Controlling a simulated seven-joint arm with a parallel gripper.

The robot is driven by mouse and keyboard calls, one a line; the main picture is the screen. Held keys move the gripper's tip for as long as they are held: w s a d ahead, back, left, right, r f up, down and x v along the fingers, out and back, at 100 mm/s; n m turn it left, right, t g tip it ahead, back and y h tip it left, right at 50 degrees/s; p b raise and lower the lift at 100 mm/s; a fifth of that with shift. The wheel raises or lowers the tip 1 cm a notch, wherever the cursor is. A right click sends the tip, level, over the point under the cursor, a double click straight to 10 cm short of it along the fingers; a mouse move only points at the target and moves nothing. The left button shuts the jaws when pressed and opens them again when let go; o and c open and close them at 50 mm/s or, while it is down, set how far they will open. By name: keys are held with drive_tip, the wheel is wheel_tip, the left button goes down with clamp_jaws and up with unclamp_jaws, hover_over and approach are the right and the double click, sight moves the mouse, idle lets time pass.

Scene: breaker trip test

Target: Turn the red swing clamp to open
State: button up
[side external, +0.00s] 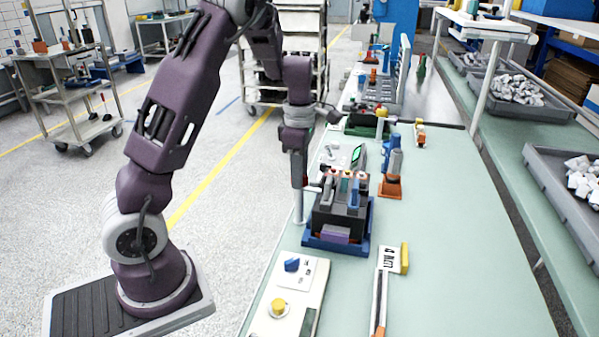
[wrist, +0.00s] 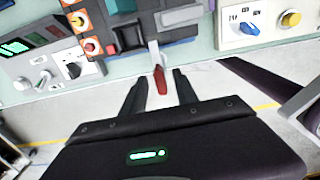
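The red swing clamp (wrist: 159,80) shows in the wrist view as a red handle on a pale metal bracket, at the edge of the dark test fixture (wrist: 127,36). My gripper (wrist: 159,77) is open, with one dark finger on each side of the red handle and visible gaps to both. I cannot tell how deep the handle sits between the fingers. In the side view my gripper (side external: 299,184) points down at the left side of the fixture, which has a blue base (side external: 324,245). The clamp is not clear in that view.
A panel with a blue knob (side external: 291,265) and yellow button (side external: 278,307) lies nearer along the bench edge. A yellow-ended labelled piece (side external: 393,258) lies to the right. The right bench surface (side external: 460,230) is clear.

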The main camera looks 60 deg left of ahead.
clamp_jaws()
drive_tip(key=shift+m, duration=0.3)
drive_tip(key=m, duration=1.7)
drive_tip(key=shift+m, duration=0.3)
idle(0.6)
